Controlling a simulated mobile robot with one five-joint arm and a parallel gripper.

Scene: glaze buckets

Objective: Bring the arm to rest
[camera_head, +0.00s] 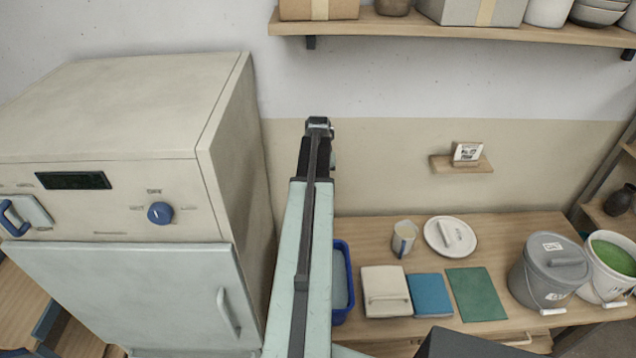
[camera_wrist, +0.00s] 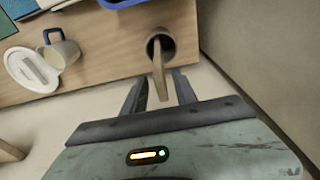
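My arm (camera_head: 305,240) rises through the middle of the head view, with my gripper at its far upper end, small there and its fingers not clear. In the wrist view my gripper (camera_wrist: 160,92) has its two dark fingers apart, so it is open. A wooden stick (camera_wrist: 159,72) leans out of a dark round holder (camera_wrist: 155,46) on the table and shows between the fingers, with gaps on both sides. I cannot tell how far it is from them. The holder is not visible in the head view.
A large cream cabinet (camera_head: 110,110) stands left of my arm. The wooden table (camera_head: 370,231) holds a blue tub (camera_head: 341,285), a mug (camera_head: 404,238), a white plate (camera_head: 436,245), coloured slabs and a lidded grey bucket (camera_head: 545,275). A shelf (camera_head: 450,32) runs above.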

